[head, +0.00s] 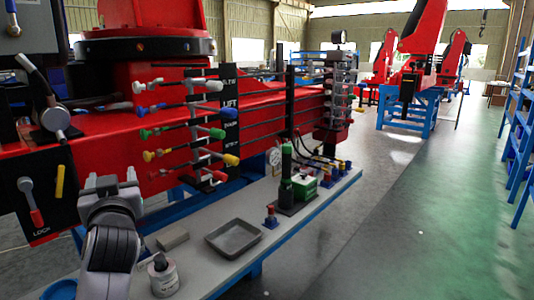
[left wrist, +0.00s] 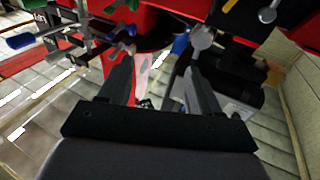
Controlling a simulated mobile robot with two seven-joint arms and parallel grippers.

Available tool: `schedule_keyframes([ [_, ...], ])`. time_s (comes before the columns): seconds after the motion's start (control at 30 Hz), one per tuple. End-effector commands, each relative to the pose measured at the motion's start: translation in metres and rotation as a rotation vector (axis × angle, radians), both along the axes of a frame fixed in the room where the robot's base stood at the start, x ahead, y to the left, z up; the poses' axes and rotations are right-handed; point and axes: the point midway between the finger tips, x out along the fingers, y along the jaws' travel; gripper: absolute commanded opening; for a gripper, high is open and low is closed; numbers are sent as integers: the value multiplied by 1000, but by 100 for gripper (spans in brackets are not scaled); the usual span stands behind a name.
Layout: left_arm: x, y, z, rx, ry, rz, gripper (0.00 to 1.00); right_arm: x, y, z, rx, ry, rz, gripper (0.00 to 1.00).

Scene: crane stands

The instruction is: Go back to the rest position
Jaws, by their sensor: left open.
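My left gripper (head: 110,182) is in the lower left of the head view, in front of the red crane body (head: 265,110) and above the left end of the grey bench (head: 200,268). Its two dark fingers stand apart with nothing between them, as the left wrist view (left wrist: 158,75) also shows. A red-handled lever (head: 33,205) and a yellow handle (head: 59,182) are on the black panel to its left. Levers with coloured knobs (head: 215,133) are to its right. My right gripper is in neither view.
The bench carries a grey tray (head: 233,238), a white jar (head: 163,274), a green box (head: 304,187) and a dark stand with a green top (head: 286,160). A blue shelf (head: 520,130) stands at the far right. The green floor (head: 440,220) between is clear.

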Motion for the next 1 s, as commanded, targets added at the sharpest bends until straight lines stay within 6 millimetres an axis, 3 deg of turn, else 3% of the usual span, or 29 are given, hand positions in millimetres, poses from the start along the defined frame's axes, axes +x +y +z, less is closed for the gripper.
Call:
schedule_keyframes([
  [0.03,-1,-6,-31,19,61,-40,63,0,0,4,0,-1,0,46],
  [0.27,-27,-36,-155,59,278,-237,63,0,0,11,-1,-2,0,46],
  [0.47,-81,-62,-251,49,444,-399,63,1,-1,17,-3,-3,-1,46],
  [0.6,-134,-78,-308,15,549,-501,63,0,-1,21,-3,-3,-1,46],
  [0.8,-217,-98,-366,-56,670,-617,63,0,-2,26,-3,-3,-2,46],
  [1.0,-269,-107,-390,-109,731,-670,63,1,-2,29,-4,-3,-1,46],
])
